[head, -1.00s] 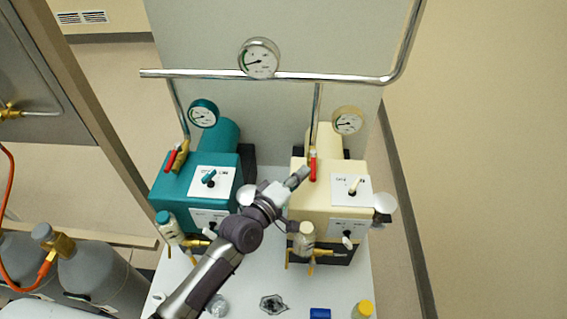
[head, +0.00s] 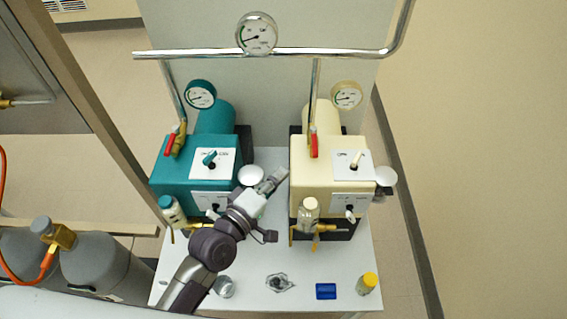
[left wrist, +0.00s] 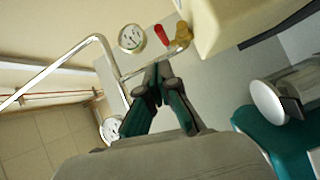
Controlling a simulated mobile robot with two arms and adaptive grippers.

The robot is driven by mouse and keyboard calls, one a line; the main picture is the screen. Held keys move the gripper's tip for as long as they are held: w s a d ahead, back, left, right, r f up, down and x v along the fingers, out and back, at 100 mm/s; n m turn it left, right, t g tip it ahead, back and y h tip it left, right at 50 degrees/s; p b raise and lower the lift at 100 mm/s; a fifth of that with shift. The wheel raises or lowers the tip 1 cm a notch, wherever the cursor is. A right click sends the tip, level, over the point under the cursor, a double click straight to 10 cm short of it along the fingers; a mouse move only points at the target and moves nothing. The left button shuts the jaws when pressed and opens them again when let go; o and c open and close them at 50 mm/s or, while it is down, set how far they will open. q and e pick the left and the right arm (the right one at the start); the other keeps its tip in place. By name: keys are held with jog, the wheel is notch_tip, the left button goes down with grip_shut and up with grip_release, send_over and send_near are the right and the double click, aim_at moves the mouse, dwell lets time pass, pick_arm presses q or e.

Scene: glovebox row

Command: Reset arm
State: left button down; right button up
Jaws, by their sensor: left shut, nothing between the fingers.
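My left gripper (head: 276,180) is shut and empty. It is raised over the gap between the teal pump unit (head: 170,175) and the cream pump unit (head: 305,180), with its tips near the cream unit's left side. In the left wrist view its dark fingers (left wrist: 158,80) meet at the tips with nothing between them. My left arm reaches in from the lower left of the head view and hides part of the white table. My right gripper is not in view.
Red-handled valves (head: 314,146) and gauges (head: 347,94) stand above the units, under a metal pipe (head: 210,54). A blue block (head: 326,291) and a yellow-capped bottle (head: 368,283) are on the table's front right. Grey gas cylinders (head: 100,262) stand at left.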

pick_arm(q)
jog(key=shift+s+a, duration=0.2)
jog(key=shift+s, duration=0.4)
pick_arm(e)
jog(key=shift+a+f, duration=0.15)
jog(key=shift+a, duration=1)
pick_arm(q)
jog(key=shift+s, duration=0.1)
